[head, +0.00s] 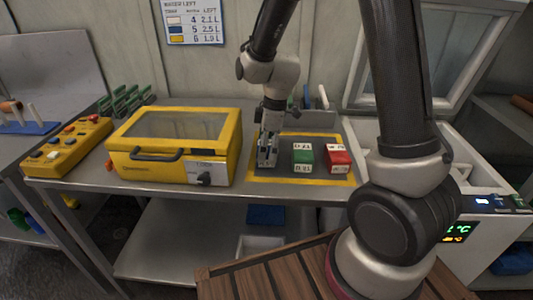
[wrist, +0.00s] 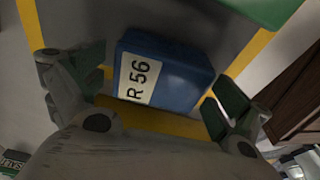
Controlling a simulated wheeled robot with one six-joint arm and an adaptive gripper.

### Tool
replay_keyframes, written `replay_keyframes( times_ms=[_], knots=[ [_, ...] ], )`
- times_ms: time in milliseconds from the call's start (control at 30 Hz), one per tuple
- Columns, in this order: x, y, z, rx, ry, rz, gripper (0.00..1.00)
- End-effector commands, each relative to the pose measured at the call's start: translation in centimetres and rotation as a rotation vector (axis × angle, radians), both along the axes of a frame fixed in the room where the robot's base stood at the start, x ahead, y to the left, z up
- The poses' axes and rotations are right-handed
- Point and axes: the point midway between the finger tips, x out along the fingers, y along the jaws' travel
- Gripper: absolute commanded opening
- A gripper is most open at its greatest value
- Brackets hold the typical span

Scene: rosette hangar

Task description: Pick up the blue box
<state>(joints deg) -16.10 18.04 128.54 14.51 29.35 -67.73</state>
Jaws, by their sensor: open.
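The blue box (wrist: 185,78) with a white label reading "R 56" lies between the two fingers of my gripper (wrist: 160,85) in the wrist view. The fingers are open, one on each side of the box. Clear space shows on the left; the right finger is close to the box, and I cannot tell if it touches. In the head view my gripper (head: 267,152) points down at the left part of the yellow-bordered mat and mostly hides the blue box.
A green box (head: 303,153) and a red box (head: 338,155) stand right of my gripper on the mat (head: 320,181). A yellow case (head: 175,147) stands close on the left. A yellow control panel (head: 66,146) is farther left. An open white chest (head: 480,235) is at the right.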

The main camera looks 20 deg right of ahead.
Motion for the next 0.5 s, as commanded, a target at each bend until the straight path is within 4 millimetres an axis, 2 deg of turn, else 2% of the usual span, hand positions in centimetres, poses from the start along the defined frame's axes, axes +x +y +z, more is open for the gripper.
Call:
replay_keyframes(
  times_ms=[233,400,500],
  knots=[
    [0.02,0.04,-0.18,0.001,-0.001,0.000,0.98],
    [0.02,0.04,-0.18,0.001,-0.001,0.000,0.67],
    [0.02,0.04,-0.17,0.001,-0.001,0.000,0.52]
  ],
)
